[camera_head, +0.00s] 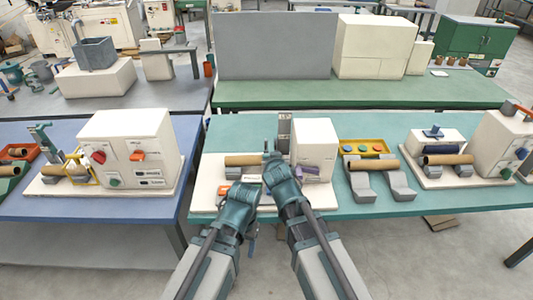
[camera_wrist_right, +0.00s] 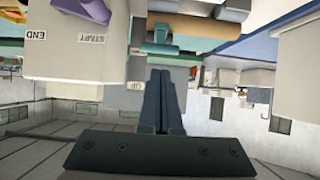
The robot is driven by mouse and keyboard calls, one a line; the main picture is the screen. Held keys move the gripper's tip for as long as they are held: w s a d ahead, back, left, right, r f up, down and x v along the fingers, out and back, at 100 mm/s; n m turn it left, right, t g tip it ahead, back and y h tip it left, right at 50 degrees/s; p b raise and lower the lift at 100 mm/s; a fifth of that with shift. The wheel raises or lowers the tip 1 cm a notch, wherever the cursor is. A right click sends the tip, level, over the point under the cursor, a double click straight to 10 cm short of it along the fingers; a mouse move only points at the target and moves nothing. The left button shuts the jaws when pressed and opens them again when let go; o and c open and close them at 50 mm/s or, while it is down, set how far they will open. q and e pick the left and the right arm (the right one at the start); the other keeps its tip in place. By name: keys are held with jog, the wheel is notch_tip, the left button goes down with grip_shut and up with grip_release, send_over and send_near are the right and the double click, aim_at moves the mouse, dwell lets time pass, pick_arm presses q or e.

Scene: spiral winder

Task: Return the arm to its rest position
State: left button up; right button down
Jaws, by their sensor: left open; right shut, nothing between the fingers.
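My left gripper (camera_head: 243,184) is over the front of the white winder base, just in front of a brown tube (camera_head: 243,161); it is open and its fingers are small in the head view. My right gripper (camera_head: 268,153) reaches beside the white control box (camera_head: 314,146). In the right wrist view its two dark fingers (camera_wrist_right: 159,80) lie together, shut with nothing between them. That view also shows the control box (camera_wrist_right: 85,55) upside down, with START and END labels and a purple knob (camera_wrist_right: 85,10).
A second winder (camera_head: 440,160) stands at the right. A blue table (camera_head: 130,208) with a large white machine (camera_head: 128,148) stands at the left.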

jog(key=shift+s, duration=0.5)
jog(key=s+f+n+g, duration=0.1)
jog(key=s+f+g, duration=0.2)
jog(key=s, duration=0.5)
jog(key=s+f+n+g+h, duration=0.1)
jog(key=s+f+g, duration=0.3)
jog(key=s, duration=0.4)
jog(key=s+d+f+n+g, duration=0.1)
jog(key=s+f+g, duration=0.2)
jog(key=s+g, duration=0.2)
jog(key=s, duration=0.3)
jog(key=shift+s+f+n, duration=0.3)
jog(key=shift+f, duration=0.1)
